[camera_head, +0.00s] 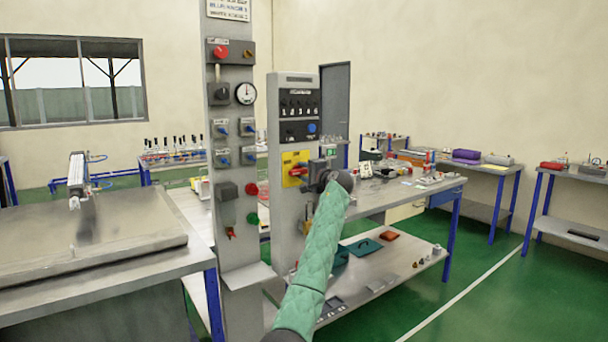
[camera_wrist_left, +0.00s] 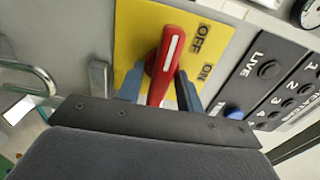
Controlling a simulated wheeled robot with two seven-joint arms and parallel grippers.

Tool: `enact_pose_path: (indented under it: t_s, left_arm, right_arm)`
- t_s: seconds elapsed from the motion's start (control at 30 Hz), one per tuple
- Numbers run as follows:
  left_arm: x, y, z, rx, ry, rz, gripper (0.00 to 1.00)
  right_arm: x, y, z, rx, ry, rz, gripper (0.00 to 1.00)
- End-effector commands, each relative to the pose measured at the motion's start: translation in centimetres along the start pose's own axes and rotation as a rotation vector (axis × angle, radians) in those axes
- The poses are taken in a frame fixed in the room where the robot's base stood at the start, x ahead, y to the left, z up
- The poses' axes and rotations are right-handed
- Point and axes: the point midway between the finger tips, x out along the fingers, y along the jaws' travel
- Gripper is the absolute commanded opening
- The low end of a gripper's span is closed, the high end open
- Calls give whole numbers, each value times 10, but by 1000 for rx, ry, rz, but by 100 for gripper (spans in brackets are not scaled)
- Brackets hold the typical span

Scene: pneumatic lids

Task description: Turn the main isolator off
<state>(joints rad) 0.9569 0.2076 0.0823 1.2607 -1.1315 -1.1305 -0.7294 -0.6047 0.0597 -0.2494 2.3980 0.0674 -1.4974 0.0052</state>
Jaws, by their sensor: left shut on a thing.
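The main isolator is a yellow plate (camera_head: 289,160) with a red handle (camera_head: 298,171) on the front of a grey column. In the left wrist view the yellow plate (camera_wrist_left: 135,30) carries the words OFF and ON, and the red handle (camera_wrist_left: 168,62) has a white stripe. My left gripper (camera_wrist_left: 160,88) has a blue finger on each side of the handle and is shut on it. In the head view my left gripper (camera_head: 309,174) reaches the plate from the right and hides part of it. I cannot tell which word the handle points to. My right gripper is not in view.
Above the isolator is a black switch panel (camera_head: 299,102) with a blue knob. A second grey column (camera_head: 220,130) with valves and a gauge stands close to the left. A workbench (camera_head: 385,195) stands behind my left arm. Green floor (camera_head: 490,290) is clear at the right.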

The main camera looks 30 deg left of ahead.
Motion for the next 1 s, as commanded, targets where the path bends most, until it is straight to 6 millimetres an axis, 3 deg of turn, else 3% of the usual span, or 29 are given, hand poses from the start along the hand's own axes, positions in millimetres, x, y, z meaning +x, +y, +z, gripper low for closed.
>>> enact_pose_path:
  t_s: [0.2,0.23,0.63,1.0]
  left_arm:
    - [0,-3,0,-2,2,-3,14]
    - [0,-3,0,-2,2,-3,40]
    - [-5,0,0,-1,1,-1,40]
    - [-58,2,-1,-2,2,-1,40]
  right_arm:
    - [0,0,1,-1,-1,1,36]
    - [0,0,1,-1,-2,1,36]
    - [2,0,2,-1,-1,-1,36]
    - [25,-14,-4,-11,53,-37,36]
